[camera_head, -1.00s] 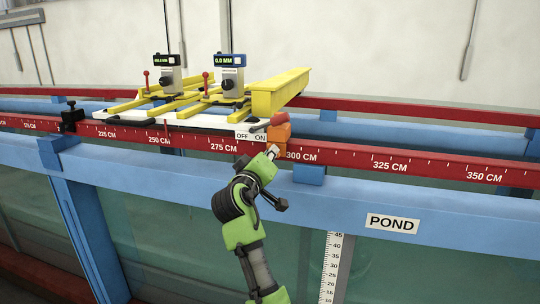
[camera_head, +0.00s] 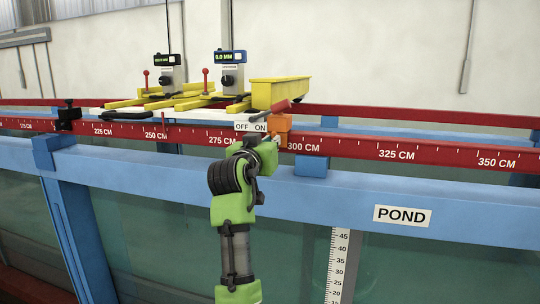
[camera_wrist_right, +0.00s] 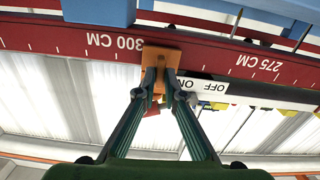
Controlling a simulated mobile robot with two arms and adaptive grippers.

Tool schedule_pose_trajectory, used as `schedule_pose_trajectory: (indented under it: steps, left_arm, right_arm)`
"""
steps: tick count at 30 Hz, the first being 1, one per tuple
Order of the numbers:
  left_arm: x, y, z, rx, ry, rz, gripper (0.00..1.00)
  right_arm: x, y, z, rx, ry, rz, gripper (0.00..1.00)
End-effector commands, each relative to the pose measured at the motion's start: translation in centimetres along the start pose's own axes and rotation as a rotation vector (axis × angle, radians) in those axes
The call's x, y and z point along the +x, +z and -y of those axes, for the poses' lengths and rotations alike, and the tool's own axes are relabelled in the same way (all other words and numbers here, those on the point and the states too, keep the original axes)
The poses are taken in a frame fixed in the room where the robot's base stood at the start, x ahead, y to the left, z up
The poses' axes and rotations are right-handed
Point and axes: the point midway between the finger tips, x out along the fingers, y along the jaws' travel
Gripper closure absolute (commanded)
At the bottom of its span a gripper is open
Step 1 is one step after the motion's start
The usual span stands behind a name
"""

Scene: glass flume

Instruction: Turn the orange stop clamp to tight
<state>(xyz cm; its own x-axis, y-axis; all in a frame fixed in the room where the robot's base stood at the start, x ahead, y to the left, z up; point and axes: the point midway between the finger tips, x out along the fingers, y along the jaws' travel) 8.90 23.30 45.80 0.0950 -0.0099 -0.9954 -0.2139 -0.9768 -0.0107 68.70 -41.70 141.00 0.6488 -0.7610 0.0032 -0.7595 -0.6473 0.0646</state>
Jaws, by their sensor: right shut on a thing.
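The orange stop clamp (camera_head: 280,124) sits on the red scale rail by the 300 CM mark. A dark red handle (camera_head: 281,107) shows at its top, slanting up to the right. My right gripper (camera_head: 275,142) reaches the clamp from the front and below. In the right wrist view, where the scene is upside down, the two green fingers (camera_wrist_right: 161,72) close in on the orange clamp (camera_wrist_right: 172,54), and the tips hide part of it. Part of the red handle (camera_wrist_right: 151,110) shows between the fingers. My left gripper is not in view.
An OFF/ON label (camera_head: 250,126) lies just left of the clamp. A yellow beam (camera_head: 280,93) and two gauge stands (camera_head: 232,72) are behind it. The blue front rail (camera_head: 345,193) with a POND sign (camera_head: 402,216) runs below. The red rail (camera_head: 430,151) is clear to the right.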

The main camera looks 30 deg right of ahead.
Motion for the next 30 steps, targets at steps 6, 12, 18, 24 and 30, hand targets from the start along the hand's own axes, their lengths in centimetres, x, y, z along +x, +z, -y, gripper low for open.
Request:
schedule_pose_trajectory:
  steps: [6, 12, 18, 24, 30]
  left_arm:
    - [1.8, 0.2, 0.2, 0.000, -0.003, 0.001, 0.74]
    - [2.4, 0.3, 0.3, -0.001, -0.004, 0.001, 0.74]
    - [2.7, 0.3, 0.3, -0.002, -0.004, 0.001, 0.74]
    - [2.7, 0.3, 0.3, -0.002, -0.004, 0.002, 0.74]
    - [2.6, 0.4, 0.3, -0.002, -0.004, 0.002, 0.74]
  right_arm:
    - [0.1, 0.1, -0.1, 0.140, 0.000, -0.004, 1.00]
    - [0.1, -0.1, 0.0, 0.217, -0.001, -0.004, 1.00]
    - [0.1, -0.2, -0.1, 0.251, 0.000, -0.005, 1.00]
    - [0.1, -0.3, -0.1, 0.257, -0.001, -0.005, 1.00]
    - [0.1, -0.3, 0.0, 0.258, -0.001, -0.006, 1.00]
